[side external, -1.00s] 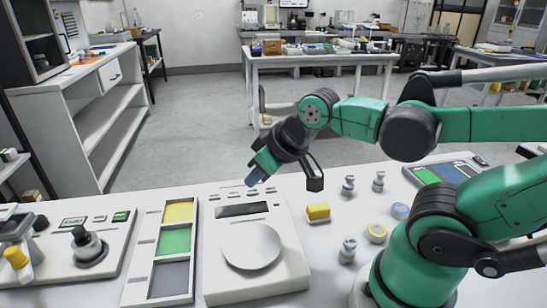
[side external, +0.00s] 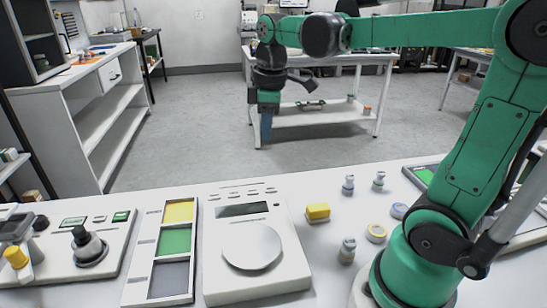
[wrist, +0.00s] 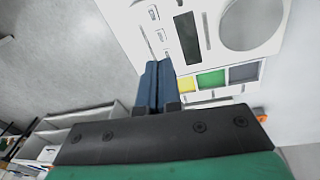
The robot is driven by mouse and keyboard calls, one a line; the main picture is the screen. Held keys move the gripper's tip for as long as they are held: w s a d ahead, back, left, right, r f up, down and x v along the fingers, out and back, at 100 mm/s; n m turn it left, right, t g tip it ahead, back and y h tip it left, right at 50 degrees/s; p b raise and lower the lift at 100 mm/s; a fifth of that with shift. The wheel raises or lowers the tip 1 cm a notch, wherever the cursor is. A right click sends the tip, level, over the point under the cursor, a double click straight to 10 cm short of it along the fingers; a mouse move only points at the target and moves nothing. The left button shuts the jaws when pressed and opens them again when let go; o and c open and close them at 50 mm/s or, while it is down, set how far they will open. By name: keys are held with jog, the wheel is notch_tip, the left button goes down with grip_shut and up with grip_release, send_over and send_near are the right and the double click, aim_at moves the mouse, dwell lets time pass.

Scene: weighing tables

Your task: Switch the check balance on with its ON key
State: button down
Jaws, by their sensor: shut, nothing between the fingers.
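The white check balance (side external: 295,262) stands on the table with a round pan (side external: 252,247) and a dark, blank-looking display (side external: 244,210). A row of small keys (side external: 240,193) runs along its far edge; their labels are too small to read. The balance also shows in the wrist view (wrist: 215,42), with its keys beside my fingertips. My gripper (side external: 266,141) points down, its blue fingers shut and empty. It is raised in the air, apart from the balance. In the wrist view the closed fingers (wrist: 158,66) hide part of the panel's edge.
A tray with yellow, green and grey sections (side external: 131,285) lies left of the balance. A yellow block (side external: 317,211), small weights (side external: 348,250) and tape rolls (side external: 376,233) stand to its right. Another device with a black knob (side external: 80,235) is far left.

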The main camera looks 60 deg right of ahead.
aim_at(271, 188)
jog(key=shift+w+d+r+n+g, duration=0.1)
jog(key=shift+w+d+n+g, duration=0.1)
jog(key=shift+d+n+g, duration=0.3)
jog(key=shift+w+d+r+n+g, duration=0.1)
jog(key=shift+w+d+n+g, duration=0.1)
jog(key=shift+d+n, duration=0.45)
jog(key=shift+d, duration=0.1)
notch_tip(271, 188, down, 14)
jog(key=shift+f, duration=0.85)
jog(key=shift+r, duration=4.45)
